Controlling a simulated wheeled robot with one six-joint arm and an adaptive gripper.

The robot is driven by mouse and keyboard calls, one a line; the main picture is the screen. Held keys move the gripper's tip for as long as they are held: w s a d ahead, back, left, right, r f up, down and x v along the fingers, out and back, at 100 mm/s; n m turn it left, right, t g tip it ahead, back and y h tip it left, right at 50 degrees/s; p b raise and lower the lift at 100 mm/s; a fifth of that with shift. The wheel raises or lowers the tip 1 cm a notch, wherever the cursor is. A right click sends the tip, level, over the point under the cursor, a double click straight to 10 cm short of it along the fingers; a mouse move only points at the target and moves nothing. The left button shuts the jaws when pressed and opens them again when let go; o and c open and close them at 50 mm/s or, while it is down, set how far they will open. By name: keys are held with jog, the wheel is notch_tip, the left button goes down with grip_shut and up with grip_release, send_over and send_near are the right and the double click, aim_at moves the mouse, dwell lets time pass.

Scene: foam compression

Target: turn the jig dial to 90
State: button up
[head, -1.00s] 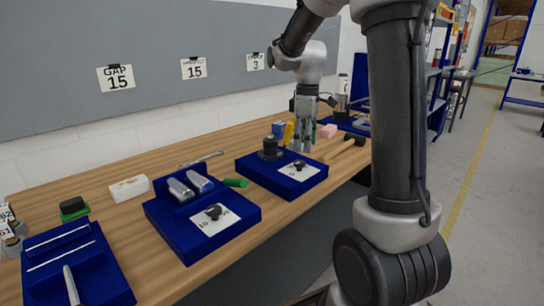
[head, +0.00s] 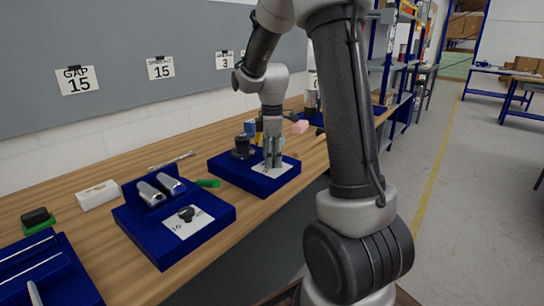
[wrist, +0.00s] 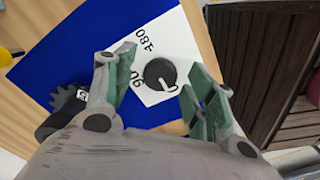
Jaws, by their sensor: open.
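The jig dial (wrist: 153,72) is a round black knob with a white pointer line on a white card (wrist: 183,48). The card reads 180, 90 and 0, and the pointer points at the 0. The card lies on a blue jig block (wrist: 70,52), which also shows in the head view (head: 228,174). My gripper (wrist: 160,66) is open, with green-padded fingers on either side of the dial in the wrist view. In the head view my gripper (head: 273,163) is low over the card and hides the dial. I cannot tell whether the fingers touch it.
A black ridged part (wrist: 62,108) stands on the jig block, left of the card; it also shows in the head view (head: 241,147). A second blue jig (head: 140,225) with metal cylinders and its own dial (head: 187,214) sits nearer. A green piece (head: 208,183) lies between them.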

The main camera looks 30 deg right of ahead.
jog(key=shift+c, duration=0.3)
jog(key=c, duration=1)
jog(key=shift+m, duration=0.4)
jog(key=m, duration=0.3)
jog(key=shift+m, duration=0.4)
jog(key=m, duration=0.9)
jog(key=shift+m, duration=2)
